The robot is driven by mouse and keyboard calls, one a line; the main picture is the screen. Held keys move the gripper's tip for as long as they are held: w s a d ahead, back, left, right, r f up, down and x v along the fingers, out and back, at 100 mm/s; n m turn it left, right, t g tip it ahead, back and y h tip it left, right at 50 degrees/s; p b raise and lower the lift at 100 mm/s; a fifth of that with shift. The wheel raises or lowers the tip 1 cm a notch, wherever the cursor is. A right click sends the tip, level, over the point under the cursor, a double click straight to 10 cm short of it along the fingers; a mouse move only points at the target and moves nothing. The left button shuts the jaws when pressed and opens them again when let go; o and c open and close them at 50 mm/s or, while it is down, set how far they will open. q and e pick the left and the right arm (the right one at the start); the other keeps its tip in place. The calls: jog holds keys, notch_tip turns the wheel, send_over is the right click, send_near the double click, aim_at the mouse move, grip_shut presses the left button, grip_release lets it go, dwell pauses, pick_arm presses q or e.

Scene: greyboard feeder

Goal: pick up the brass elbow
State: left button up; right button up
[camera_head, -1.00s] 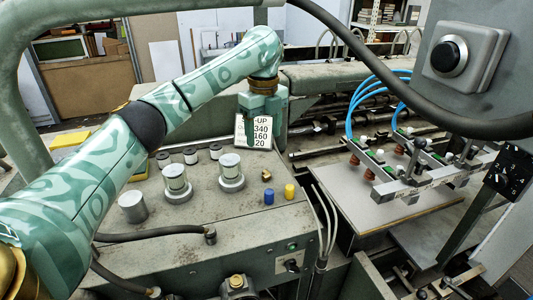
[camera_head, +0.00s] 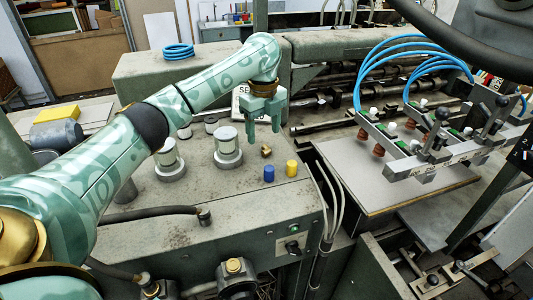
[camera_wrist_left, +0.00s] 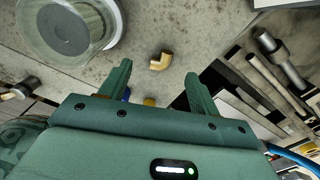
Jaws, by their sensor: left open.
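The brass elbow (camera_head: 266,151) lies on the grey machine top, between a clear-and-metal cylinder and the blue and yellow caps. In the left wrist view the elbow (camera_wrist_left: 160,61) lies beyond the fingertips, roughly between them in the picture. My left gripper (camera_head: 264,124) is open and empty. It hangs fingers down in the head view, above the machine top near the elbow and apart from it. In the left wrist view its two fingers (camera_wrist_left: 158,75) are spread wide. My right gripper is not in view.
A blue cap (camera_head: 269,173) and a yellow cap (camera_head: 291,168) stand close to the elbow. A capped cylinder (camera_head: 227,148) stands to its left. A number sign (camera_head: 238,102) is partly hidden behind the gripper. Right of the machine top is a grey board (camera_head: 350,182) under suction cups.

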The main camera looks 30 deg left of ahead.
aim_at(264, 150)
pick_arm(q)
notch_tip(264, 150, down, 4)
jog(key=shift+s+f+b, duration=0.15)
jog(key=shift+b, duration=0.7)
jog(key=shift+f, duration=0.4)
jog(key=shift+r, duration=0.1)
jog(key=shift+c, duration=1.2)
jog(key=c, duration=0.8)
jog(key=shift+r, duration=0.1)
